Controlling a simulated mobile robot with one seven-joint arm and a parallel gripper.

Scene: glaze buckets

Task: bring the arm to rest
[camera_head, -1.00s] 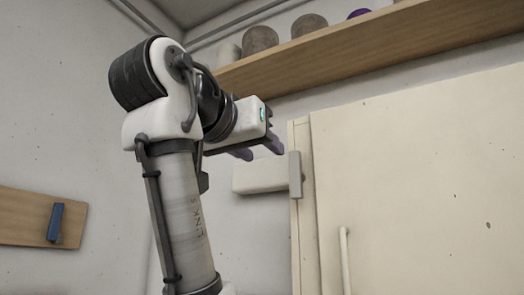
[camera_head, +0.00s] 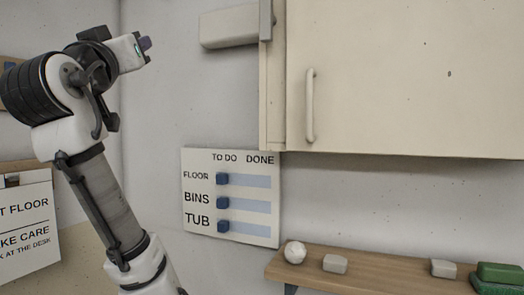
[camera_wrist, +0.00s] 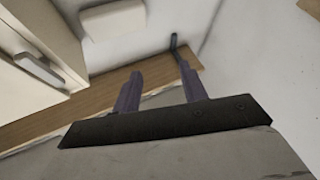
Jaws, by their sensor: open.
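My gripper (camera_head: 146,44) is at the upper left of the head view, at the end of my raised arm, close to the wall and clear of everything there. In the wrist view my gripper (camera_wrist: 160,90) shows two purple fingers standing apart with nothing between them. The fingers overlap a wooden shelf (camera_wrist: 103,95) in the background of that view, and I see no contact.
A cream cabinet (camera_head: 400,70) with an upright handle (camera_head: 310,105) fills the upper right. Below it hang a sliding-marker board (camera_head: 250,222) and a wooden shelf (camera_head: 385,268) holding a white ball (camera_head: 295,252), pale blocks and green items.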

